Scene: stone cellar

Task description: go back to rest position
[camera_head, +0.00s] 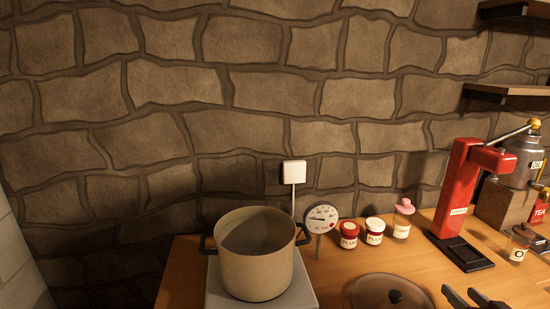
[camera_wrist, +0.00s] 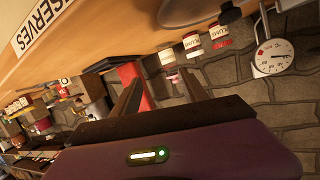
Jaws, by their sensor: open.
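My gripper (camera_head: 474,298) shows only at its fingertips, at the bottom right edge of the head view. In the wrist view its two dark fingers (camera_wrist: 163,92) stand apart with nothing between them. The gripper is open and empty. It is in front of the wooden counter (camera_head: 184,272), and the rest of my arm is out of the head view.
A beige pot (camera_head: 255,272) stands on a pale plate (camera_head: 216,294), with a dial thermometer (camera_head: 321,217) beside it. Small jars (camera_head: 349,236), a lid (camera_head: 372,292), a red press (camera_head: 459,190) and a metal urn (camera_head: 524,160) stand to the right.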

